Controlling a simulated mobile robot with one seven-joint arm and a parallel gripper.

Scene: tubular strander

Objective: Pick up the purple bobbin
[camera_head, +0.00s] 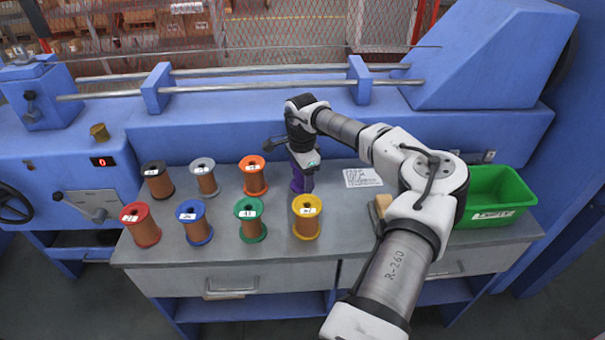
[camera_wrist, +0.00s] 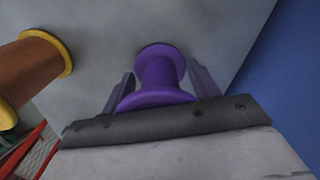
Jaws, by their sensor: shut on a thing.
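The purple bobbin (camera_head: 298,184) stands upright on the grey bench top in the back row, right of the orange bobbin. My gripper (camera_head: 301,176) is above and around it and hides most of it in the head view. In the wrist view the bobbin (camera_wrist: 160,75) shows bare purple, with no wire on its core. My gripper's two fingers (camera_wrist: 163,88) lie on either side of it, and it is shut on the bobbin. The bobbin's far flange appears at or close to the bench surface; I cannot tell whether it touches.
A yellow bobbin (camera_head: 306,217) stands just in front. Orange (camera_head: 253,176), grey (camera_head: 204,177), black (camera_head: 158,180), green (camera_head: 250,220), blue (camera_head: 195,223) and red (camera_head: 141,225) bobbins stand to the left. A paper sheet (camera_head: 363,178) and green bin (camera_head: 492,197) are right. The blue machine (camera_head: 240,130) stands behind.

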